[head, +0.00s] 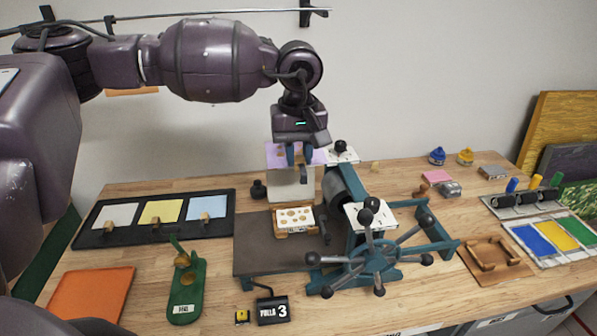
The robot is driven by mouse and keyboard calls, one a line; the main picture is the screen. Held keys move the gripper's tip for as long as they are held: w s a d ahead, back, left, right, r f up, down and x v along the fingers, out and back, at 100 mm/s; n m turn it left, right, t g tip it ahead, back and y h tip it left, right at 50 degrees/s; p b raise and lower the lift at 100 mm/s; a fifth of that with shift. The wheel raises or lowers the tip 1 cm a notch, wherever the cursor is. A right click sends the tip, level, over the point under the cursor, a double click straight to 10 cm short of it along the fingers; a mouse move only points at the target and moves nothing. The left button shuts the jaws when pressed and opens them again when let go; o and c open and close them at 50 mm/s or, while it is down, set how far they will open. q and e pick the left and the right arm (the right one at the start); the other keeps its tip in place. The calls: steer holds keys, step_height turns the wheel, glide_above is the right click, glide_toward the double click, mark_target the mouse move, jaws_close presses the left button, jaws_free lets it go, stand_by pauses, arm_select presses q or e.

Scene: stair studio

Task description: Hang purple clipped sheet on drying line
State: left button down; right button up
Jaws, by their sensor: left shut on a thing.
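The purple sheet (277,153) shows at the back of the table, just behind the press, above a pale block-like shape (291,188). My left gripper (300,160) points down and is shut on the purple sheet. The fingers hide part of the sheet, and its clip cannot be made out. I cannot tell whether the sheet touches the pale shape. The drying line (230,13) runs along the wall at the top, well above the gripper, partly behind my left arm. My right gripper is not in view.
The press (350,205) with its spoked wheel (372,255) stands right of the gripper. A black tray (227,228) with white, yellow and blue clipped sheets lies at left. An orange strip (133,92) shows below my arm. Color pads (548,240) are at right.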

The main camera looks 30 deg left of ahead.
mark_target(298, 156)
arm_select(q)
step_height(298, 156, up, 2)
steer(key=shift+r+p, duration=0.15)
steer(key=shift+p, duration=0.25)
steer(key=shift+r+p, duration=1.05)
steer(key=shift+r, duration=1.05)
steer(key=s+d+r, duration=0.6)
steer(key=s, duration=0.2)
